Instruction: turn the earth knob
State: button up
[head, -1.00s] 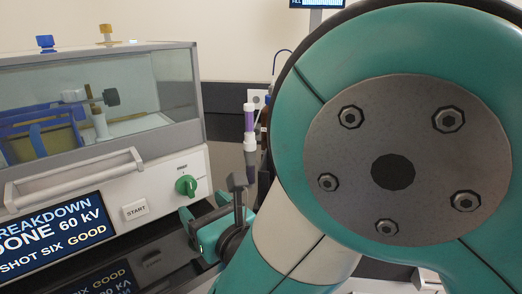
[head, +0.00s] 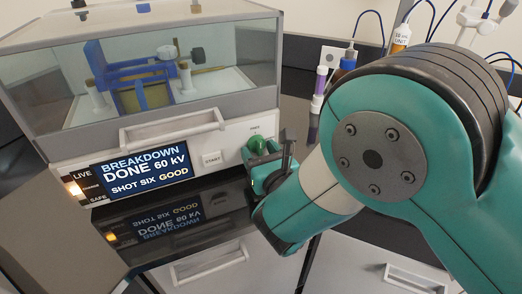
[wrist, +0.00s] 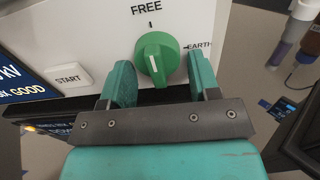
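The green earth knob (head: 257,144) sits on the white front panel of the tester, right of the START button. In the wrist view the knob (wrist: 155,60) has a white line pointing up toward the FREE mark; the EARTH label (wrist: 199,45) is to its right. My gripper (wrist: 161,76) is open, with one teal finger on each side of the knob and gaps between. In the head view my gripper (head: 270,158) is in front of the knob and partly covers it. Whether the fingertips reach past the knob's face is unclear.
The tester (head: 150,75) has a glass-covered chamber and a front handle (head: 172,131). Its screen (head: 143,170) reads BREAKDOWN DONE 60 kV, SHOT SIX GOOD. A START button (wrist: 69,77) is left of my fingers.

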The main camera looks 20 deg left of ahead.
jog(key=c, duration=0.6)
jog(key=m, duration=0.2)
jog(key=m+b, duration=0.1)
jog(key=m, duration=0.1)
jog(key=shift+s+a, duration=0.15)
jog(key=m+b, duration=0.2)
jog(key=m, duration=0.1)
jog(key=shift+s+a+r+m, duration=0.1)
jog(key=shift+a+m, duration=0.05)
jog(key=shift+m, duration=0.15)
jog(key=m+b, duration=0.1)
jog(key=m, duration=0.1)
jog(key=m+b, duration=0.1)
jog(key=m, duration=0.2)
jog(key=shift+s+a+r+b, duration=0.1)
jog(key=shift+r+b, duration=0.1)
jog(key=shift+b, duration=0.2)
jog(key=m+b, duration=0.2)
jog(key=m, duration=0.1)
jog(key=m+b, duration=0.1)
jog(key=m, duration=0.1)
jog(key=shift+r, duration=0.3)
jog(key=shift+o, duration=0.2)
jog(key=shift+r+m, duration=0.1)
jog(key=shift+m, duration=0.2)
